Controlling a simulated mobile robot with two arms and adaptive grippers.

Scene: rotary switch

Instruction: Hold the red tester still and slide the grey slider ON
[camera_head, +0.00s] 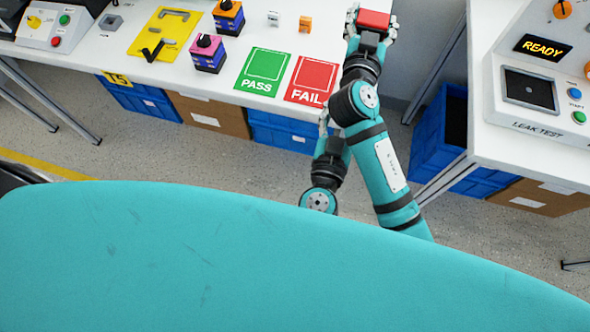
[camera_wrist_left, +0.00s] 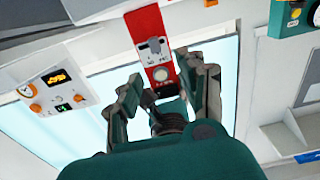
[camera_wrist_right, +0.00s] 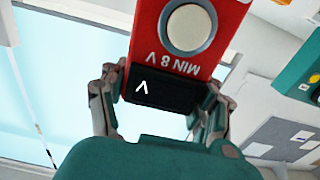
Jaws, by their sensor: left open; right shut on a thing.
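The red tester (camera_head: 374,19) is in my right gripper (camera_head: 371,34), raised beyond the right end of the left table. In the right wrist view, the red tester (camera_wrist_right: 196,64) shows a round white button, upside-down "MIN 8 V" lettering and a black window, with the fingers of my right gripper (camera_wrist_right: 162,88) on both sides. In the left wrist view, the red tester (camera_wrist_left: 146,22) carries a small grey slider (camera_wrist_left: 154,44). My left gripper (camera_wrist_left: 168,80) is open, its fingers spread below the slider in that view; contact cannot be told. The slider is hidden in the head view.
A green PASS mat (camera_head: 263,73) and a red FAIL mat (camera_head: 311,80) lie on the left table, with several switch blocks (camera_head: 207,52) and a yellow plate (camera_head: 164,36). A LEAK TEST station (camera_head: 543,87) stands on the right table. Blue crates (camera_head: 281,132) stand below.

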